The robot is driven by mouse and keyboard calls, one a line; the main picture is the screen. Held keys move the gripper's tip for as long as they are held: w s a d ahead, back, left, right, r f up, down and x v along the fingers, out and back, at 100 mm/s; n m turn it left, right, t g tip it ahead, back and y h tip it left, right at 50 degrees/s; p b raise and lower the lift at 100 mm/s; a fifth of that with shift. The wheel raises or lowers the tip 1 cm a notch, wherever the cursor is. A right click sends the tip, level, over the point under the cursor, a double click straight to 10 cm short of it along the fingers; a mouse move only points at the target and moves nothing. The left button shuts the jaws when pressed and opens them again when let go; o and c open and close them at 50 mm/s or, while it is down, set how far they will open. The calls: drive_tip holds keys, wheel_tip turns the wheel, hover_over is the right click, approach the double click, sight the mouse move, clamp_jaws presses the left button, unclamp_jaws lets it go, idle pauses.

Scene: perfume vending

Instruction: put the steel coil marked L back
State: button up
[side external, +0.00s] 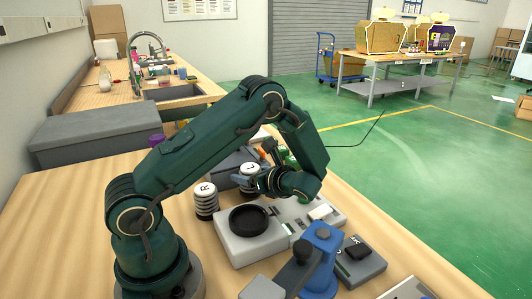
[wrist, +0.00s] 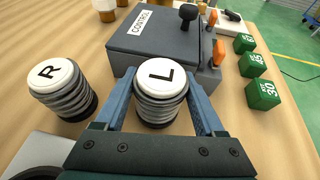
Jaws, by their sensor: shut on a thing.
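The steel coil marked L (wrist: 161,96) has a white cap and stacked grey rings. It stands upright between the two blue fingers of my gripper (wrist: 162,100) in the wrist view. My gripper is shut on it. In the side view the L coil (side external: 249,178) shows beside my gripper (side external: 246,184), partly hidden by it. Its base looks close to the table, but I cannot tell whether it touches. The coil marked R (wrist: 58,90) stands upright to its left, apart from it, and also shows in the side view (side external: 206,201).
A grey control box (wrist: 165,35) with a black lever and orange handles is just beyond the L coil. Green blocks (wrist: 262,93) marked with numbers stand at the right. A pale unit with a round black dish (side external: 249,220) lies nearer the side camera. Bare table is left of R.

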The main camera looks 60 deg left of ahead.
drive_tip(key=shift+f, duration=0.25)
drive_tip(key=shift+f, duration=0.35)
drive_tip(key=o, duration=1.6)
drive_tip(key=shift+r, duration=0.1)
